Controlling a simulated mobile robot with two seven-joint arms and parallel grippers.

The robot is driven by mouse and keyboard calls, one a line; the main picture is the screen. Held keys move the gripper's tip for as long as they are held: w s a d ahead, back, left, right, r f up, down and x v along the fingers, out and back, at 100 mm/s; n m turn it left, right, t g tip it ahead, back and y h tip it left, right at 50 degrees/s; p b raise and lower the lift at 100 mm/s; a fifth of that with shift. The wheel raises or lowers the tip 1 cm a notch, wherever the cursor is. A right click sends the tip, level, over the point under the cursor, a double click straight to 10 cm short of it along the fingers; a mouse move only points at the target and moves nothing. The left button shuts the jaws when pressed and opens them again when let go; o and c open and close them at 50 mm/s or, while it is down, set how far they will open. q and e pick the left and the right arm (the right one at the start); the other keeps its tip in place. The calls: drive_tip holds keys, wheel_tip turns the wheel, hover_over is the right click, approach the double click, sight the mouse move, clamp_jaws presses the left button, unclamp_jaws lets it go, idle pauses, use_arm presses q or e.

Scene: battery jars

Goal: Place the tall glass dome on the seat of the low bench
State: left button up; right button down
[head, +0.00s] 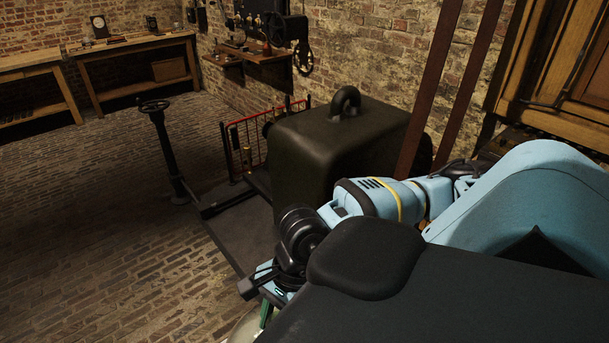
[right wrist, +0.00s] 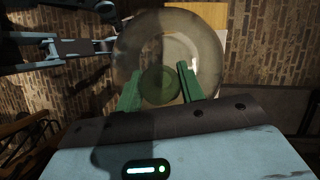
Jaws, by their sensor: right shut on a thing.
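The tall glass dome (right wrist: 125,50) fills the upper middle of the right wrist view as a clear round shape with a round green-tinted knob (right wrist: 160,85). My right gripper (right wrist: 160,92) is shut on the dome, with its green fingers on either side of the knob. In the head view, a green finger (head: 266,314) and a sliver of the dome (head: 243,329) show at the bottom edge; the rest is hidden by my arm or out of frame. I cannot identify the low bench in either view. My left gripper is not in view.
A large dark case (head: 335,150) with a ring on top stands beyond my right arm, with a red railing (head: 250,140) behind. A black handwheel post (head: 165,150) stands left. Wooden worktables (head: 135,45) line the back. The brick floor (head: 100,220) at left is clear.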

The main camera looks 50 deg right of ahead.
drive_tip(key=shift+s+d+r+m+t, duration=0.15)
drive_tip(key=shift+s+d+r+m, duration=0.1)
drive_tip(key=shift+s+d+m, duration=0.2)
drive_tip(key=shift+s+d+r+m+t, duration=0.15)
drive_tip(key=shift+s+d+r+m, duration=0.15)
drive_tip(key=shift+d, duration=0.2)
drive_tip(key=shift+s+d+r+m, duration=0.25)
drive_tip(key=shift+s+d+m, duration=0.05)
drive_tip(key=shift+s+m, duration=0.15)
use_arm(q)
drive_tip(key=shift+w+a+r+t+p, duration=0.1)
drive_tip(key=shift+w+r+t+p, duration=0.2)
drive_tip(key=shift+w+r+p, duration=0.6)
use_arm(e)
drive_tip(key=w+a, duration=0.3)
drive_tip(key=w, duration=0.4)
drive_tip(key=w+a+f, duration=0.1)
drive_tip(key=w+a, duration=0.2)
drive_tip(key=w, duration=0.4)
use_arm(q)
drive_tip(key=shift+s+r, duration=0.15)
use_arm(e)
drive_tip(key=shift+w, duration=0.1)
